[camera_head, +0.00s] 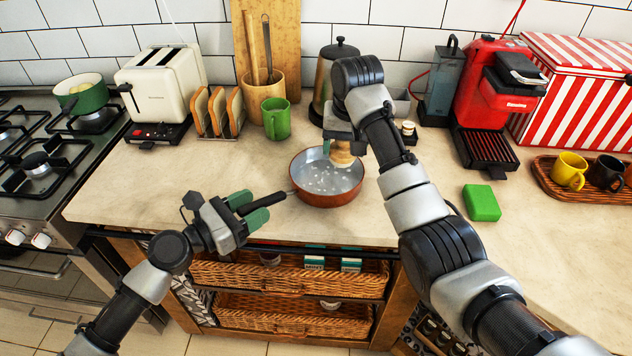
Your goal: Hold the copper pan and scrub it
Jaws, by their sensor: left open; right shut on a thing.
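The copper pan (326,194) sits on the counter near its front edge. Its inside is grey with several pale spots. Its dark handle (268,203) points left. My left gripper (256,207) is open, with its green-padded fingers on either side of the handle; I cannot tell whether they touch it. My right gripper (343,147) is shut on a wooden scrubbing brush (341,153), held over the back right part of the pan. The gripper partly hides the brush, and I cannot tell whether its lower end touches the pan.
A green mug (276,118), toast rack (218,112) and toaster (162,87) stand behind left. A dark kettle (326,80) stands behind the pan. A green sponge (481,203) lies right, before the red coffee machine (490,90). The counter left of the pan is clear.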

